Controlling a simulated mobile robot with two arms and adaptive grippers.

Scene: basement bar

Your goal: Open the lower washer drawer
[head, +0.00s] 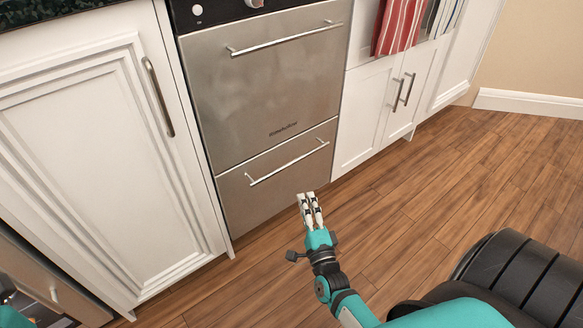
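The stainless-steel washer has two drawer fronts. The lower washer drawer (262,192) is shut, its front flush with the cabinets. Its slanting bar handle (288,163) runs across its upper part, clear of any gripper. The upper drawer (262,95) is also shut, with its own bar handle (285,40). My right gripper (307,197) is in front of the lower drawer's bottom right corner, below and right of the handle's middle. Its pale fingers lie close side by side and hold nothing visible. Only teal parts of my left arm show at the bottom left corner; I cannot make out its gripper.
A white cabinet (95,160) with a dark handle stands left of the washer. White double cabinet doors (385,105) are to the right, with striped towels (400,25) hanging above. A steel appliance (35,280) is at the lower left. The wood floor (430,200) is clear at right.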

